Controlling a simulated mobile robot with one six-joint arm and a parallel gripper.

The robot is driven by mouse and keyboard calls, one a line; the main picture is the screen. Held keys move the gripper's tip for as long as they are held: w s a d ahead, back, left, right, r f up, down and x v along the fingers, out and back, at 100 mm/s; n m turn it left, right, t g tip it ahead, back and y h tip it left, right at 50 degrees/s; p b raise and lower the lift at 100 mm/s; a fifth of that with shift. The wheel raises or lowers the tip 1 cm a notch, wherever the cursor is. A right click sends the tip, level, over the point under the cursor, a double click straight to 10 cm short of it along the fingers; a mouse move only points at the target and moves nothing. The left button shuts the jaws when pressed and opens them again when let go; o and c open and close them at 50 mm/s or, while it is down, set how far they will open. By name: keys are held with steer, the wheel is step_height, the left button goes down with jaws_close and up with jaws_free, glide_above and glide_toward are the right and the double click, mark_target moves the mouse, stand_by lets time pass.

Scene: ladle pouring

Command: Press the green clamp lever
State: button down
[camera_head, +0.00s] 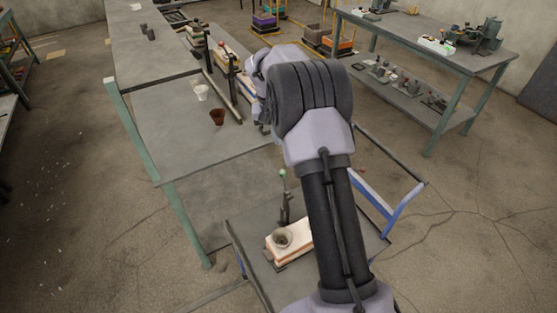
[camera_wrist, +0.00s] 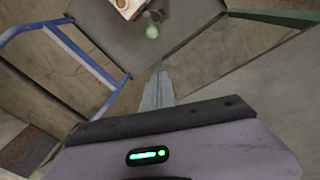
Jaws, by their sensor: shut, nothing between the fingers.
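The clamp lever stands upright on the cart in the head view, with its pale green knob (camera_head: 283,172) at the top and its dark clamp body (camera_head: 285,208) below. The knob also shows near the top of the wrist view (camera_wrist: 152,31). My gripper (camera_wrist: 158,70) is shut and empty, its narrow fingers together and pointing toward the knob. A visible gap lies between the fingertips and the knob in the picture; the depth between them is hard to judge. My arm hides most of the gripper in the head view.
A pale block with a grey cup (camera_head: 282,237) sits on the cart beside the clamp. The cart's blue handle (camera_head: 390,210) is to the right. A brown cup (camera_head: 216,117) and a white cup (camera_head: 201,92) stand on the bench (camera_head: 165,135). Another workbench (camera_head: 440,55) is at the back right.

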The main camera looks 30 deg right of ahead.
steer(key=s+f+b, duration=0.3)
steer(key=f+b, duration=0.2)
steer(key=f, duration=0.4)
steer(key=shift+a, duration=0.15)
stand_by(0.4)
